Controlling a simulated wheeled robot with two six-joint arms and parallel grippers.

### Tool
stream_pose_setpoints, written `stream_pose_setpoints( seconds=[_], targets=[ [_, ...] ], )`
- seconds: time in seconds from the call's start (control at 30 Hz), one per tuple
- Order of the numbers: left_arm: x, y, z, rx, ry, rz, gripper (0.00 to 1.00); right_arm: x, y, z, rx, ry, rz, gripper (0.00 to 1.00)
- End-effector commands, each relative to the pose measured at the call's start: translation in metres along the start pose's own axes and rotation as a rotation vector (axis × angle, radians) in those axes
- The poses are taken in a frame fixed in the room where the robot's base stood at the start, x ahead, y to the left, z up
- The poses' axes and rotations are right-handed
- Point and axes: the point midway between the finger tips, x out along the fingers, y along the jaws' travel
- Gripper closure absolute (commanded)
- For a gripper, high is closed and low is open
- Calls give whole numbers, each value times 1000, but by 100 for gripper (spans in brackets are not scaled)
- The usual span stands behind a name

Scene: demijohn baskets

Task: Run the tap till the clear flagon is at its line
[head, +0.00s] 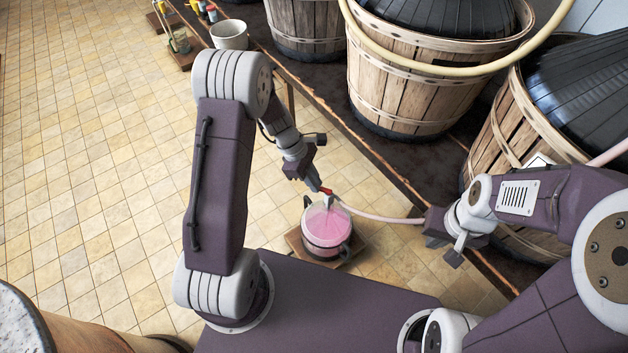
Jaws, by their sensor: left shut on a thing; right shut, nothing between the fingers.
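The clear flagon (326,247) stands upright on a small wooden board, with pink liquid visible in it. Its line cannot be made out from here. The tap (327,191), with a red part, is over the flagon's mouth at the end of a pale pink hose (385,217). My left gripper (321,187) is shut on the tap above the flagon. Whether liquid is running from the tap is too small to tell. My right gripper (452,254) is shut and empty, to the right of the flagon, near the hose.
Wooden baskets (400,95) with black-covered tops stand on a dark bench (318,82) along the right. A thick yellowish hose (440,68) crosses them. A white bucket (229,34) is at the back. The tiled floor (90,150) on the left is mostly clear.

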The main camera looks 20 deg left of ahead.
Motion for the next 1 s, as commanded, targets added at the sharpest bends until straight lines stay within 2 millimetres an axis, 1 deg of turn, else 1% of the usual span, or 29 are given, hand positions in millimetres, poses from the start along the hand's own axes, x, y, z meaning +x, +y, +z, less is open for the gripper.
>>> stream_pose_setpoints(
  seconds=[0.03,0.3,0.5,0.7,1.0],
  targets=[
    [-4,1,2,19,0,-10,100,-9,0,-1,0,0,0,100],
    [-5,10,3,201,0,-85,100,-41,-1,-4,0,0,0,100],
    [-2,17,5,345,0,-144,100,-58,-1,-6,0,0,0,100],
    [0,22,6,463,0,-192,100,-67,-1,-7,0,0,0,100],
    [2,27,8,561,-1,-233,100,-73,-1,-8,0,0,0,100]
  ],
)
